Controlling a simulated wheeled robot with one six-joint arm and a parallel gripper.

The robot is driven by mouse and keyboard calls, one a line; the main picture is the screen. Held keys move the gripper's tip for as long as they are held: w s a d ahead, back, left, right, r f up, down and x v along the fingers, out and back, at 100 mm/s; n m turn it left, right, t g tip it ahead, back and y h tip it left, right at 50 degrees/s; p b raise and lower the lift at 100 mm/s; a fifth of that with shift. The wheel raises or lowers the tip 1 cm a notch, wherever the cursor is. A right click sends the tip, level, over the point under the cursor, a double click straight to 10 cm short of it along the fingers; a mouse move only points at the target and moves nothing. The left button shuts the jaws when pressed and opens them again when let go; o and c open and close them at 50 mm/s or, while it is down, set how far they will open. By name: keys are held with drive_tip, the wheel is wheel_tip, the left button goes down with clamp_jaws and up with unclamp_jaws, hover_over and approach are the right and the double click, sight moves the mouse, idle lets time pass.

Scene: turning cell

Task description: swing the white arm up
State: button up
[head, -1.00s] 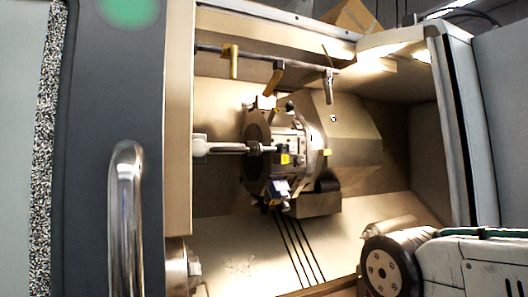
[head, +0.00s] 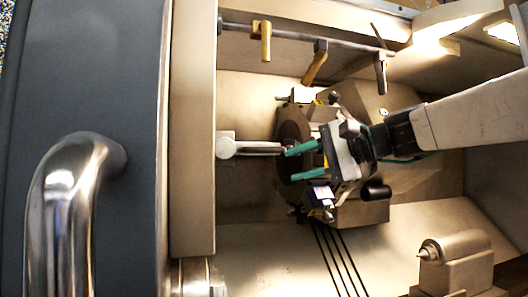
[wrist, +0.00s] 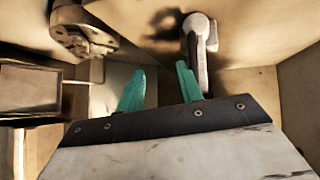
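The white arm (head: 250,148) is on the left inside the machine in the head view. It lies about level, from its light pivot block towards the turret. My gripper (head: 289,164) has teal fingers pointing left. The upper fingertip overlaps the free end of the white arm in the picture; I cannot tell whether they touch. In the wrist view the white arm (wrist: 202,60) lies just right of the right finger, not between the fingers. My gripper (wrist: 160,68) is open with an empty gap there.
The tool turret (head: 293,135) is right behind my gripper. A rail with yellow levers (head: 265,42) runs above. A tailstock (head: 455,247) stands at lower right. The door with its metal handle (head: 60,205) is at left. The chuck (wrist: 85,30) shows upper left in the wrist view.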

sight(268, 149)
drive_tip(key=shift+m+t+y, duration=0.3)
drive_tip(key=shift+m+y, duration=0.1)
drive_tip(key=shift+y, duration=0.3)
drive_tip(key=w+r, duration=0.1)
drive_tip(key=w+a+r, duration=0.1)
drive_tip(key=w+r, duration=0.1)
drive_tip(key=shift+w+a+r, duration=0.15)
drive_tip(key=shift+a+r, duration=0.1)
drive_tip(key=shift+r, duration=0.05)
drive_tip(key=x, duration=0.6)
drive_tip(key=shift+w+a, duration=0.15)
drive_tip(key=shift+a, duration=0.2)
clamp_jaws()
